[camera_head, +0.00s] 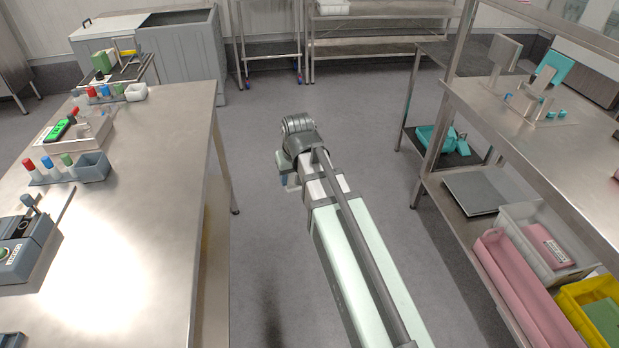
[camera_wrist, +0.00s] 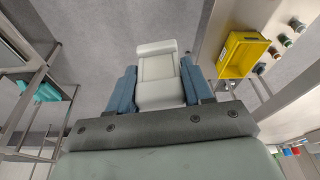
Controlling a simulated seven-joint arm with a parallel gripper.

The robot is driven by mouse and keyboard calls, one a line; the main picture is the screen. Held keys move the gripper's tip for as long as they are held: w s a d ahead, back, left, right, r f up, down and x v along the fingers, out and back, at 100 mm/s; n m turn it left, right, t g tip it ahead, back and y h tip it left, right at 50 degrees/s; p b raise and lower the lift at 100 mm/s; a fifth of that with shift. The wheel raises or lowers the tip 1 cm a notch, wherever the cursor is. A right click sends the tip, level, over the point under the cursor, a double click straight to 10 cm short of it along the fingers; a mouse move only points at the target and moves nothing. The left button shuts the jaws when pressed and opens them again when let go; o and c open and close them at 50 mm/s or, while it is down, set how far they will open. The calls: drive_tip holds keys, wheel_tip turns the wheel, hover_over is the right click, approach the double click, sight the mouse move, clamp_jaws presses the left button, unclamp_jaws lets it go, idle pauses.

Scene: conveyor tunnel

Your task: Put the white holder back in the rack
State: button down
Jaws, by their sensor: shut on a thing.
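The white holder (camera_wrist: 158,72) is between the two blue fingers of my gripper (camera_wrist: 157,88) in the wrist view. My gripper is shut on its lower part, and its upper part sticks out beyond the fingertips over the grey floor. In the head view my gripper (camera_head: 290,182) hangs over the aisle between the left table and the right shelving; the arm hides most of it, and I cannot make out the holder there. A metal shelf rack (camera_head: 566,192) stands on the right; I cannot tell whether it is the task's rack.
A yellow bin (camera_wrist: 240,53) shows in the wrist view. The aisle floor is clear.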

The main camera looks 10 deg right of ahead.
drive_tip(key=s+a+r+n, duration=0.2)
drive_tip(key=s+a, duration=0.1)
drive_tip(key=a, duration=0.9)
drive_tip(key=s+a+r+n+y, duration=0.1)
drive_tip(key=s+a+r+n, duration=0.1)
drive_tip(key=a, duration=1)
drive_tip(key=s+a+r+n+g, duration=0.1)
drive_tip(key=s+a+n, duration=0.3)
drive_tip(key=a, duration=0.8)
drive_tip(key=shift+a+r+y, duration=0.1)
drive_tip(key=shift+r+y, duration=0.3)
drive_tip(key=s+a+r+n+g, duration=0.1)
drive_tip(key=s+a+r+n, duration=0.25)
drive_tip(key=s+a, duration=1.05)
drive_tip(key=s+a+r+n+g, duration=0.15)
drive_tip(key=s+a+n, duration=0.35)
drive_tip(key=s+a, duration=0.95)
drive_tip(key=shift+m+y, duration=0.25)
drive_tip(key=shift+y, duration=0.15)
drive_tip(key=shift+s+d+f, duration=0.25)
drive_tip(key=shift+d+f, duration=0.05)
drive_tip(key=shift+f, duration=0.5)
drive_tip(key=shift+s+d+f, duration=0.25)
drive_tip(key=shift+d+f, duration=0.1)
drive_tip(key=shift+f, duration=0.4)
drive_tip(key=shift+s+d+f, duration=0.25)
drive_tip(key=shift+d+f, duration=0.05)
drive_tip(key=shift+f, duration=0.5)
drive_tip(key=shift+f, duration=1.45)
